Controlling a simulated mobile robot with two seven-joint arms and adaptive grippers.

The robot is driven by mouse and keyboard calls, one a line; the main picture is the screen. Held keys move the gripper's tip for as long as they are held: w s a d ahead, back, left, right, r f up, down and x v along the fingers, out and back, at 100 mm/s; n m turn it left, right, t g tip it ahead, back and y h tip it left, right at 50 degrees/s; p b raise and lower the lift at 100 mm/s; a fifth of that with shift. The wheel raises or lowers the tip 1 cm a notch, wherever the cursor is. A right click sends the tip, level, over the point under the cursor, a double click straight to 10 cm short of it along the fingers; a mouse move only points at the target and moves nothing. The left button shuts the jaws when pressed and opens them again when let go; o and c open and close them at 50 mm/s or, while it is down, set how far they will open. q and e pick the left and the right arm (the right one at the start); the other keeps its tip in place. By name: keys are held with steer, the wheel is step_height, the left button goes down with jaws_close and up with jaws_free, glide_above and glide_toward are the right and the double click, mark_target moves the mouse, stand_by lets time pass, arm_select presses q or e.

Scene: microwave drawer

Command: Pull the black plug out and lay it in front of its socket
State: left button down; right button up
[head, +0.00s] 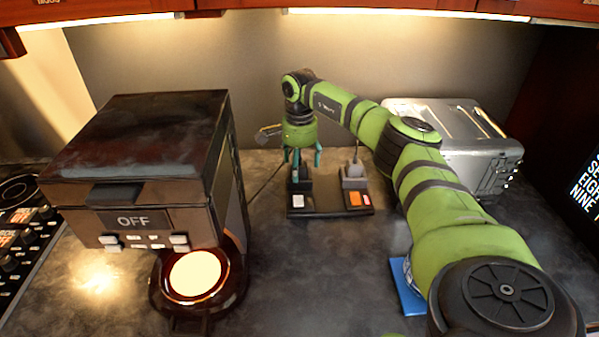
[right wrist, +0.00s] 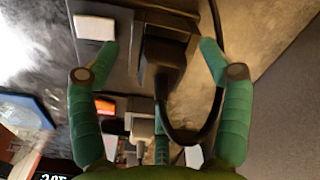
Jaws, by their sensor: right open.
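The black plug (head: 300,183) stands in the left socket of a dark power strip (head: 331,209) on the counter. In the right wrist view, the black plug (right wrist: 163,62) has a black cable curving off to the right. My right gripper (head: 303,154) points down over the plug. Its green fingers are open, one on each side of the plug in the wrist view (right wrist: 158,48), with gaps visible beside it. A grey-white plug (head: 353,171) stands in the right socket. My left gripper is not in view.
A black appliance reading OFF (head: 132,221) stands left, a glowing plate (head: 195,273) at its base. A metal toaster (head: 470,150) stands behind my right arm. A blue object (head: 408,292) lies partly under that arm. The counter in front of the strip is clear.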

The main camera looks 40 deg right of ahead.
steer(key=c, duration=1.4)
